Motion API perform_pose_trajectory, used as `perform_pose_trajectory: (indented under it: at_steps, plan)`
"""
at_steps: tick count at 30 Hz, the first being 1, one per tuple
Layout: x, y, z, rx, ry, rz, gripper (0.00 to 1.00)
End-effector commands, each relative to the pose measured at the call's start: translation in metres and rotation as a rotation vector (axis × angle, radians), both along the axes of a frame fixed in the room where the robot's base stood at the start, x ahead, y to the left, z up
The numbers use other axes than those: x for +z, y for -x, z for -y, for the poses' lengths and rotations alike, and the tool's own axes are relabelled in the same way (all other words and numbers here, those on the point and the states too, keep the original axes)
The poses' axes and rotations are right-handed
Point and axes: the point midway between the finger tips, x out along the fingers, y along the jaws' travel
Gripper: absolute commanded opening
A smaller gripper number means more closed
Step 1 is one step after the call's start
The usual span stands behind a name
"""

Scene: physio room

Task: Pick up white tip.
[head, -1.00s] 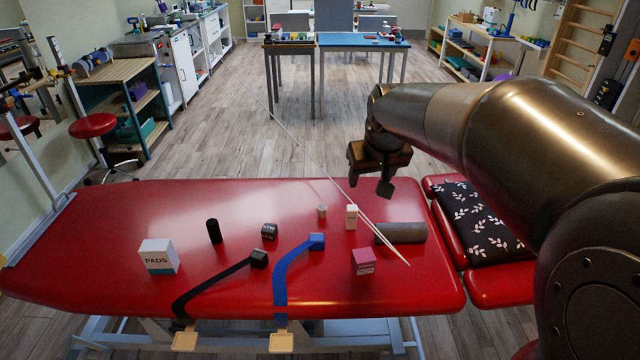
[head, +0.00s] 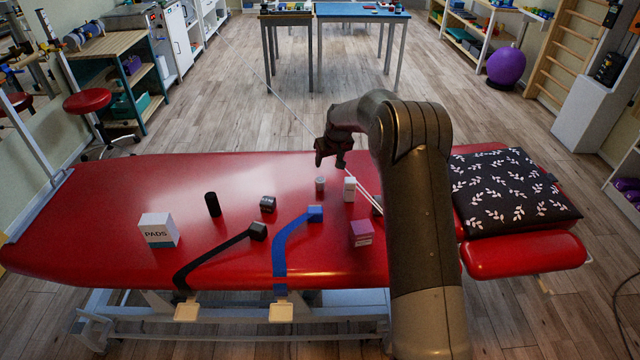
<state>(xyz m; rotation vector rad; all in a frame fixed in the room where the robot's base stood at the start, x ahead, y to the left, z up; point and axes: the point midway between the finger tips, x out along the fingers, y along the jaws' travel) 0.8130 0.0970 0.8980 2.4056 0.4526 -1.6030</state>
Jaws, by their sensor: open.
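A small whitish cylinder (head: 320,184) stands on the red treatment table (head: 110,205), right of the middle. It is probably the white tip, though it is too small to be sure. A white box (head: 349,189) stands just right of it. My gripper (head: 330,162) is above the table's far part, just beyond and above the small cylinder in the picture. It is open and empty, and apart from the cylinder.
A long thin pole (head: 290,112) slants across, ending near the white box. A pink box (head: 361,233), dark cube (head: 267,204), black cylinder (head: 213,204), blue strap (head: 281,262), black strap (head: 206,265) and PADS box (head: 158,230) stand around. My arm hides most of a grey roll.

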Motion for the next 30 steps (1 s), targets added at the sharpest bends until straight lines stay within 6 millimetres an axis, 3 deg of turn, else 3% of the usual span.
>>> perform_pose_trajectory:
  at_steps: [3,16,24,30]
  plan:
    - [-0.025,-0.011,-0.004,0.008,-0.005,-0.004,0.58]
    - [-0.076,-0.030,-0.012,0.012,-0.007,-0.006,0.58]
    - [-0.094,-0.036,-0.016,0.013,-0.007,-0.005,0.58]
    - [-0.123,-0.041,-0.025,0.012,-0.007,-0.006,0.58]
